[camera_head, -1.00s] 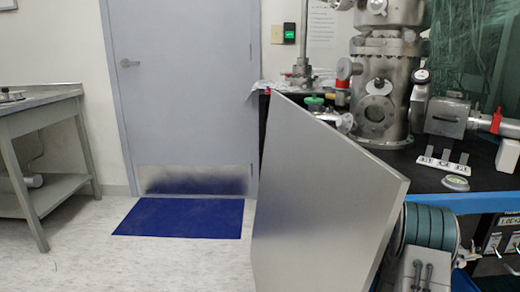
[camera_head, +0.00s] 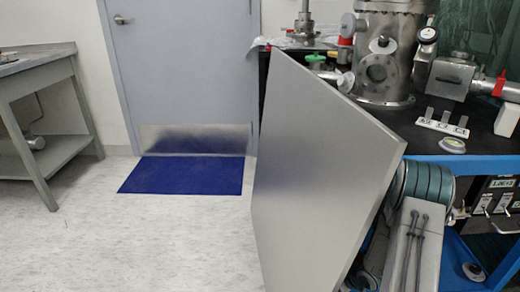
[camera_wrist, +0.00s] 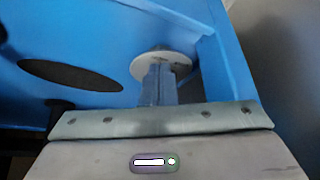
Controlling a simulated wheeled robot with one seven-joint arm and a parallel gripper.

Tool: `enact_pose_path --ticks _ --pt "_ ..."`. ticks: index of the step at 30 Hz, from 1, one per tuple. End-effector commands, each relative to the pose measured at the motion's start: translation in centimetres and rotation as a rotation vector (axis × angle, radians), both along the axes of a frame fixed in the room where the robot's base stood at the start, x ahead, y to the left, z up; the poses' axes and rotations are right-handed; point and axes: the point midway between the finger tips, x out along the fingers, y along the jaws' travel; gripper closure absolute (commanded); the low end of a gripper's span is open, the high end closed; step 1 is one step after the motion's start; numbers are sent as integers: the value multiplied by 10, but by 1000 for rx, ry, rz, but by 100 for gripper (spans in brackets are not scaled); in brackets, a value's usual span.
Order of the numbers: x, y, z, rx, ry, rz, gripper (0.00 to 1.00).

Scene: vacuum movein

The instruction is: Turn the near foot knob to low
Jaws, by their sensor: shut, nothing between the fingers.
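In the wrist view, a pale round knob-like disc (camera_wrist: 182,61) with a small dark centre piece stands against a blue frame (camera_wrist: 100,25). My gripper (camera_wrist: 160,68) is shut and empty, its fingertips in front of the disc and overlapping its lower middle. I cannot tell whether they touch it. No low mark or setting is readable. In the head view, a small grey round piece (camera_head: 474,271), perhaps a foot knob, sits low on the blue bench frame (camera_head: 478,262) at the lower right. My gripper cannot be made out there.
A large tilted grey panel (camera_head: 310,170) hides much of the bench's left side. A steel chamber (camera_head: 388,45) stands on the black bench top. A dark oval opening (camera_wrist: 70,75) shows in the blue frame. Floor around the blue mat (camera_head: 185,175) is clear.

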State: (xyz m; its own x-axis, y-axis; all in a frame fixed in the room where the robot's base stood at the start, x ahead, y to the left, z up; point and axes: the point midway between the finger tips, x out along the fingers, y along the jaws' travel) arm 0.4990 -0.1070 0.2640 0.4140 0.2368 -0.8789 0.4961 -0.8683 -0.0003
Motion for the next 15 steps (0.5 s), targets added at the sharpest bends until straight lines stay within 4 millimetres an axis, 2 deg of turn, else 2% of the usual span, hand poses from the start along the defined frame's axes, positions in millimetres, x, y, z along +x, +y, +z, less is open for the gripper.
enact_pose_path --ticks 5,15 --pt "4 2 2 4 -10 3 100" --pt "-4 -4 4 4 -7 1 100"
